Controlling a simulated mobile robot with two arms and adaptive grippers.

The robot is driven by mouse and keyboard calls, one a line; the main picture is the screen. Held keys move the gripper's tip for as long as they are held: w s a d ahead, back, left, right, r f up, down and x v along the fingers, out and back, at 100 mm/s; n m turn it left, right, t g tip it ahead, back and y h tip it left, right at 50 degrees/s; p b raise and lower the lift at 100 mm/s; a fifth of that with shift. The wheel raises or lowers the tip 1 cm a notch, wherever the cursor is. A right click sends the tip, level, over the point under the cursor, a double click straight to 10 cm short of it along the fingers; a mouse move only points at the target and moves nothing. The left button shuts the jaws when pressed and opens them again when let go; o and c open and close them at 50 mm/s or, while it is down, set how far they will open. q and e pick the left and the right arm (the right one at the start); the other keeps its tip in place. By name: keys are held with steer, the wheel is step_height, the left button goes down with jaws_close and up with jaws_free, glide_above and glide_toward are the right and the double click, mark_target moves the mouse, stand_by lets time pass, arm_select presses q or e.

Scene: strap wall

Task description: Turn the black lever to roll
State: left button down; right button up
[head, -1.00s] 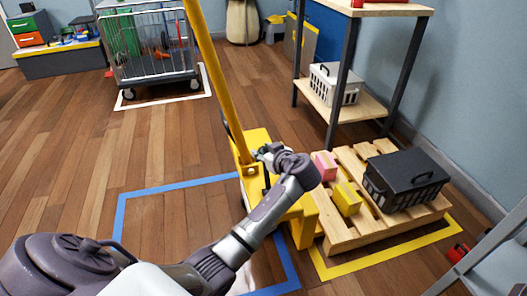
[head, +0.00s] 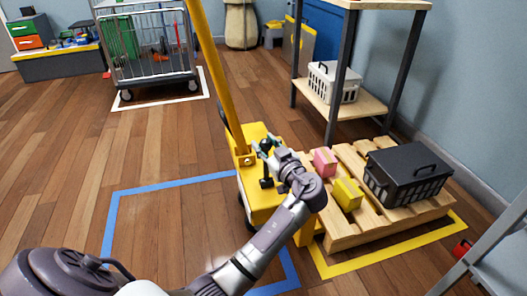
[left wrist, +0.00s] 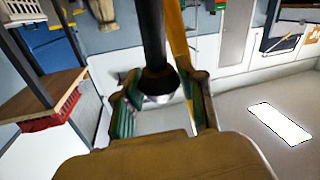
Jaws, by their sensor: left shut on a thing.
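The black lever (head: 265,172) stands on the yellow pallet jack (head: 257,203), beside the base of its long yellow handle (head: 213,75). My left gripper (head: 266,149) comes in from the lower right of the lever and is shut on its upper part. In the left wrist view the dark lever (left wrist: 152,38) runs between the green-padded fingers of my left gripper (left wrist: 163,104). The fingers partly cover the lever in the head view. Any lever position markings are too small to read. My right gripper is not in view.
A wooden pallet (head: 345,238) at right bears a pink box (head: 325,162), a yellow box (head: 347,194) and a black crate (head: 408,174). A shelf (head: 345,105) stands behind it. A wire cage cart (head: 150,45) stands at the back left.

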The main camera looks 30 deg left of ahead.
arm_select(q)
steer(key=shift+s+d, duration=0.45)
steer(key=shift+d, duration=0.1)
steer(key=c, duration=0.7)
jaws_free()
steer(key=v, duration=0.7)
steer(key=shift+s+d, duration=0.15)
steer(key=shift+d, duration=0.05)
